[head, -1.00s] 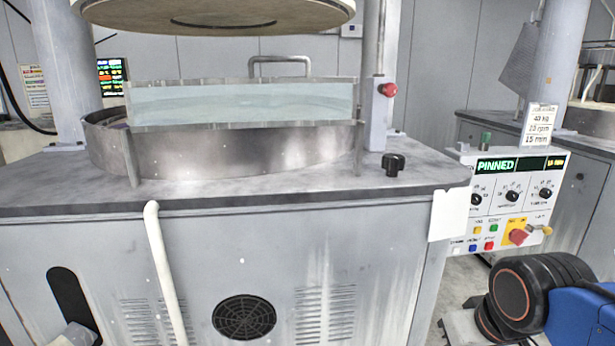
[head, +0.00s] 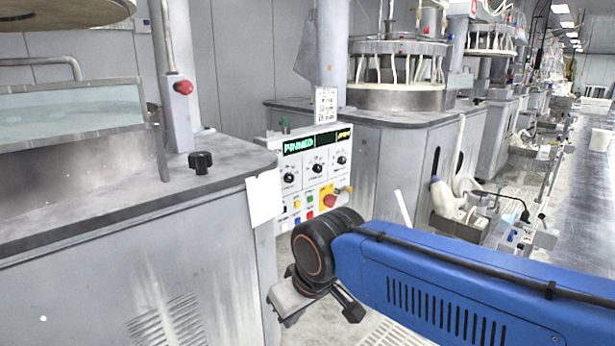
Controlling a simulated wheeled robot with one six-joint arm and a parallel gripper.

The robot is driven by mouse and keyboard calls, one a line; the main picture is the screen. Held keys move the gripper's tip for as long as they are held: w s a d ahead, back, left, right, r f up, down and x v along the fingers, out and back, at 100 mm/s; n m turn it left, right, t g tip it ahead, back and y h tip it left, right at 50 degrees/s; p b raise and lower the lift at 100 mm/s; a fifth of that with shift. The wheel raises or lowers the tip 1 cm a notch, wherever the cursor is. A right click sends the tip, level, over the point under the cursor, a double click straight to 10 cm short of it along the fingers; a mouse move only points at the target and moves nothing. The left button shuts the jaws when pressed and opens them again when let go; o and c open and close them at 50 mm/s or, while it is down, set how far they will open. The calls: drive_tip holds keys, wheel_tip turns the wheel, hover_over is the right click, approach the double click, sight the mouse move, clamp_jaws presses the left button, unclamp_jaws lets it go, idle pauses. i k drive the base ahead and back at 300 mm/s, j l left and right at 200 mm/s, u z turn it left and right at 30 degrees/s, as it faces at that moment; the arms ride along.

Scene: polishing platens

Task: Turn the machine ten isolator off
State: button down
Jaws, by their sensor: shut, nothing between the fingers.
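A rotary isolator with a red handle (head: 329,200) on a yellow plate sits at the lower right of a white control panel (head: 290,172). The panel is in the middle of the head view, beyond the corner of the near grey machine. The handle's exact setting is too small to read, and I see no legible machine number. A small yellowish part is just right of the handle. The panel's green display (head: 298,145) reads PINNED. My blue arm reaches in from the right, its black joint just below the panel.
The near machine (head: 90,205) fills the left, with a black knob (head: 201,162) and a red button (head: 183,87) on a post. A white sheet (head: 264,197) hangs at its corner. Another platen machine (head: 398,115) stands behind. A walkway runs along the far right.

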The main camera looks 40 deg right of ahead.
sight(329, 200)
drive_tip(key=i+u, duration=0.5)
drive_tip(key=u, duration=0.15)
drive_tip(key=z, duration=1.75)
